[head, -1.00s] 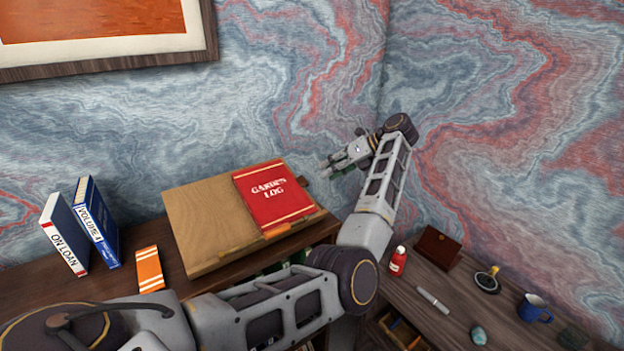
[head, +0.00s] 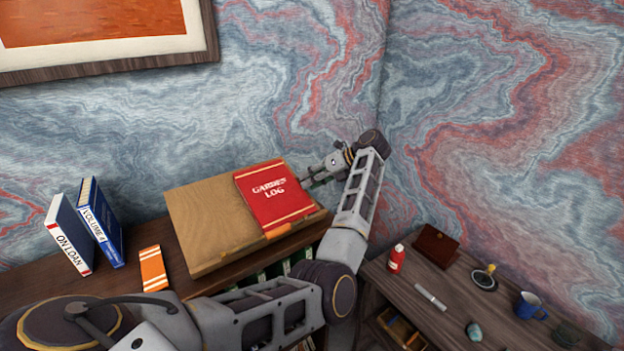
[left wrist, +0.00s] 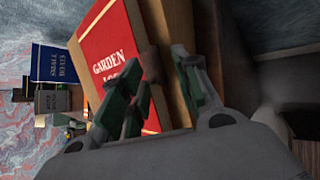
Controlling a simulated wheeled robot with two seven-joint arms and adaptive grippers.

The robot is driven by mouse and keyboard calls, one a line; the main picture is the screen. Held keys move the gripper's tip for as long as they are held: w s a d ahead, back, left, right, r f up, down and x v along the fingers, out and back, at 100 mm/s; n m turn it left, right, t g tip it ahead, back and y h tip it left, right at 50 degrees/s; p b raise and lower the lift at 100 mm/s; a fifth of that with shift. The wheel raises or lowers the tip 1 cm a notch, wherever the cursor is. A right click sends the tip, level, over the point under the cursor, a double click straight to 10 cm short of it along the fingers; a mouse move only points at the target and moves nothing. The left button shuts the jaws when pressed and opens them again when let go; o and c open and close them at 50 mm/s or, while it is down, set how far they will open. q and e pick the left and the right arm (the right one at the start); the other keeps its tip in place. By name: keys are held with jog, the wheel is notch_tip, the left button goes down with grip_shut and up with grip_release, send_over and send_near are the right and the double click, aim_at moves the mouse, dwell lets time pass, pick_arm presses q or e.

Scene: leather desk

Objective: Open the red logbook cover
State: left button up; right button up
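The red logbook (head: 272,205), titled "Garden Log", lies closed on a tilted wooden stand (head: 208,222) on the shelf top. An orange tab (head: 277,231) shows at its front edge. My left gripper (head: 308,178) is at the logbook's right edge, with its tips close to the stand's upper right side. In the left wrist view the fingers (left wrist: 168,70) are apart. The red cover (left wrist: 106,52) and the stand's tan side show behind and between them. I cannot tell whether a finger touches the cover. My right gripper is not in view.
Two blue books (head: 100,220) and an orange striped booklet (head: 153,268) are left of the stand. A lower desk (head: 440,272) at right holds a red bottle (head: 396,258), a brown box (head: 437,245), a white marker (head: 431,296) and a blue mug (head: 530,306). A patterned wall stands behind.

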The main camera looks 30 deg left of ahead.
pick_arm(q)
grip_shut()
dwell(0.6)
